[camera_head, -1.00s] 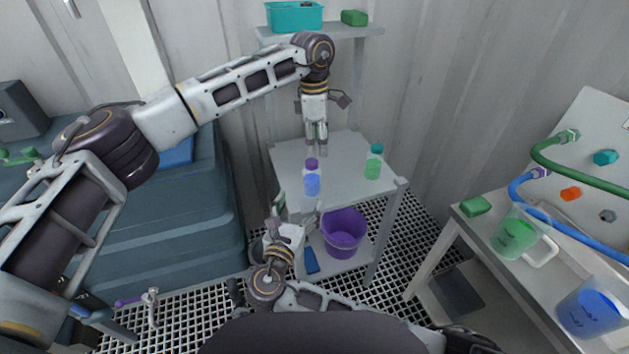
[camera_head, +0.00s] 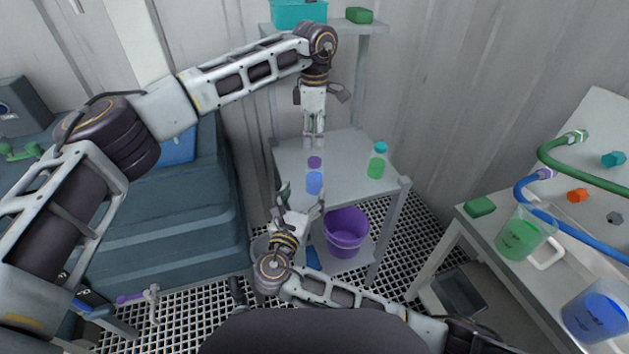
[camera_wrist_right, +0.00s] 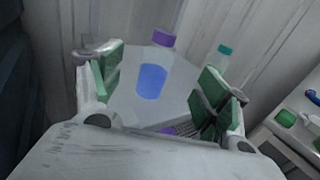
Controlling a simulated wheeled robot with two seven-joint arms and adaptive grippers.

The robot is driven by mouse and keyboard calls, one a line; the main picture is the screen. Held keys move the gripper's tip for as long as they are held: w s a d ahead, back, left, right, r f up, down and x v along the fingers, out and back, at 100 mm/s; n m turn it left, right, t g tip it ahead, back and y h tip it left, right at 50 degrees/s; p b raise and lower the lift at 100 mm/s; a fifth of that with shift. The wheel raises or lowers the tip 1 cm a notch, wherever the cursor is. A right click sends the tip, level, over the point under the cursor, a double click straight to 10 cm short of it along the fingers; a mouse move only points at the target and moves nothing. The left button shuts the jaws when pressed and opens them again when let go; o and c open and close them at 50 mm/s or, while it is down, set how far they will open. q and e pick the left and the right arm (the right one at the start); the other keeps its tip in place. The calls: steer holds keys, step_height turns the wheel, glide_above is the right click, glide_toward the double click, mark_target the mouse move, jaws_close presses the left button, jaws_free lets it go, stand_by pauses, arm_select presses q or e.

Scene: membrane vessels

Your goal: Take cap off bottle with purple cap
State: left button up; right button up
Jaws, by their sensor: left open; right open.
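The bottle with blue liquid (camera_head: 314,183) and a purple cap (camera_head: 315,162) stands upright on the grey shelf table, cap on. In the right wrist view the bottle (camera_wrist_right: 152,80) and its purple cap (camera_wrist_right: 163,38) show beyond and between my right fingers. My left gripper (camera_head: 313,142) points down above and behind the purple cap, open and apart from it. My right gripper (camera_head: 301,196) is open, with green finger pads (camera_wrist_right: 165,88), in front of and below the bottle; it holds nothing.
A bottle with green liquid and a teal cap (camera_head: 377,160) stands to the right on the same table (camera_head: 345,182). A purple bucket (camera_head: 346,232) is on the lower shelf. A side table at right holds beakers (camera_head: 522,235). A blue-grey case (camera_head: 190,215) is at left.

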steer(key=shift+x, duration=5.6)
steer(key=shift+c, duration=0.4)
steer(key=c, duration=1.5)
arm_select(q)
steer(key=shift+o, duration=0.9)
arm_select(e)
jaws_close()
arm_select(q)
step_height(320, 180, up, 4)
steer(key=m+h, duration=0.1)
steer(key=m, duration=0.1)
glide_above(314, 160)
steer(key=a, duration=0.2)
steer(key=shift+w+d+r, duration=0.1)
steer(key=shift+w+d, duration=0.15)
steer(key=shift+s+d+f, duration=0.1)
steer(key=shift+d+f, duration=0.15)
steer(key=shift+f, duration=1.75)
steer(key=shift+s+d+f, duration=0.1)
steer(key=shift+d+f, duration=0.1)
steer(key=shift+f, duration=1.75)
steer(key=shift+d+f, duration=0.25)
steer(key=shift+f, duration=1.75)
